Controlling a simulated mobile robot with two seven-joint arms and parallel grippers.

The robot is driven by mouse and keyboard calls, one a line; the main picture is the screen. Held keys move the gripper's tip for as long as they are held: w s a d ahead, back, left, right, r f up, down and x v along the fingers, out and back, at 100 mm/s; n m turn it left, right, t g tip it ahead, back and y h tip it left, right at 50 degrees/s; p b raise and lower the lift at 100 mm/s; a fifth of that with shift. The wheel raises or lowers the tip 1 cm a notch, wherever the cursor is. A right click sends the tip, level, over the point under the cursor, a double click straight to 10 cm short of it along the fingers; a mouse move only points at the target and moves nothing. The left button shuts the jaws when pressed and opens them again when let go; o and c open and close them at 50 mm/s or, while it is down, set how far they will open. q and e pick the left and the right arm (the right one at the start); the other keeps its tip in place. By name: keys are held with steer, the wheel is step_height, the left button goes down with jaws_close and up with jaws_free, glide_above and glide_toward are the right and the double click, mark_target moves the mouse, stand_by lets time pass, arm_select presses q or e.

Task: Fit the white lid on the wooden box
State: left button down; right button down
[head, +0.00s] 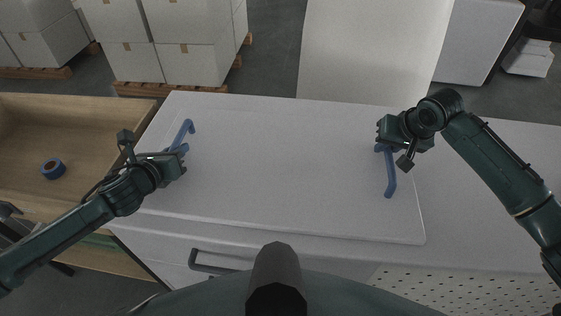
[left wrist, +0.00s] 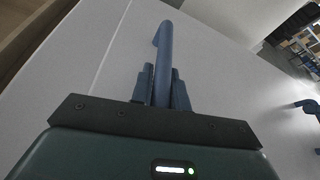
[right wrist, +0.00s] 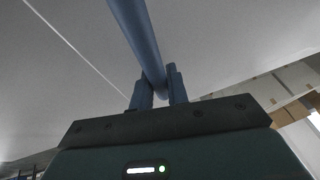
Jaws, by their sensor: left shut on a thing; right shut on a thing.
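The white lid (head: 280,165) is a large flat panel with a blue handle near each end. It lies on or just above a white-topped cabinet; I cannot tell if it touches. My left gripper (head: 183,160) is shut on the left blue handle (head: 187,129), which also shows between the fingers in the left wrist view (left wrist: 165,50). My right gripper (head: 382,146) is shut on the right blue handle (head: 390,178), seen also in the right wrist view (right wrist: 140,40). The wooden box (head: 75,97) is open at the left; a blue roll (head: 52,168) lies inside it.
The white cabinet (head: 480,262) has a dark drawer handle (head: 212,264) at its front. Stacked white cartons (head: 170,35) on pallets stand behind. A tall white panel (head: 375,50) rises behind the lid. Bare grey floor (head: 270,50) shows between them.

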stand_by(0.6)
arm_select(q)
steer(key=shift+w+r, duration=0.15)
steer(key=shift+r, duration=0.2)
arm_select(e)
steer(key=shift+w+r, duration=0.25)
steer(key=shift+r, duration=0.05)
arm_select(q)
steer(key=shift+r, duration=0.1)
arm_select(e)
steer(key=shift+r, duration=0.1)
